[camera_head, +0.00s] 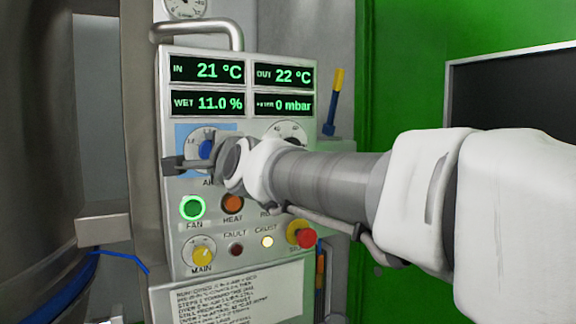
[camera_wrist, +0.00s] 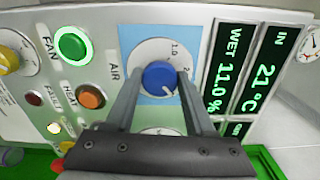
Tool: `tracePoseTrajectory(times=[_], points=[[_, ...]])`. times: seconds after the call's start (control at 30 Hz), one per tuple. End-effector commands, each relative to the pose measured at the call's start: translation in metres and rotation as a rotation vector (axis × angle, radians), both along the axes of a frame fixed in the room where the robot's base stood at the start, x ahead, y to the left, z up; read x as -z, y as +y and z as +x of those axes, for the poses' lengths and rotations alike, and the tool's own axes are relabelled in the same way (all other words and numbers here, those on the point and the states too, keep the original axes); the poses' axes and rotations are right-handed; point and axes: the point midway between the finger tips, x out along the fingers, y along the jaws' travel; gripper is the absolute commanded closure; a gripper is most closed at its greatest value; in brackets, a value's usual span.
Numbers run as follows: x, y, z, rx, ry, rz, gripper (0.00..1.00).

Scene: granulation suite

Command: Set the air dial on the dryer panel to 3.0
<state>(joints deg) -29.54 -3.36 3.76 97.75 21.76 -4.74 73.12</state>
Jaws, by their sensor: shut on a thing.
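The air dial (camera_head: 199,138) is a white round face on a light blue square of the dryer panel (camera_head: 240,74), with a blue knob (camera_head: 206,150). In the wrist view the blue knob (camera_wrist: 159,77) sits between the two fingers of my gripper (camera_wrist: 160,82), which is shut on it. A small white mark on the knob points to the lower right there. The numbers 1.0 and part of a 2 show on the dial face (camera_wrist: 151,51); the scale beside the mark is partly hidden by a finger. In the head view my gripper (camera_head: 194,160) covers the dial's lower part.
The panel displays read IN 21 °C, OUT 22 °C, WET 11.0 % and 0 mbar. Below the dial are the lit green FAN button (camera_head: 193,208), orange HEAT button (camera_head: 232,203), yellow MAIN knob (camera_head: 203,253) and red stop button (camera_head: 306,238). Another dial (camera_head: 287,130) is partly behind my arm.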

Motion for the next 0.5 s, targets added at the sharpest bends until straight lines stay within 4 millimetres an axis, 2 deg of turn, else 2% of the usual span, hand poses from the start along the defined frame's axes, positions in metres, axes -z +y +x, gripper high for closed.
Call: tracePoseTrajectory(times=[0.2, 0.5], points=[[0.0009, 0.0003, 0.0002, 0.000, 0.062, 0.101, 1.00], [-0.0004, 0.0002, 0.0002, 0.000, 0.100, 0.163, 1.00]])
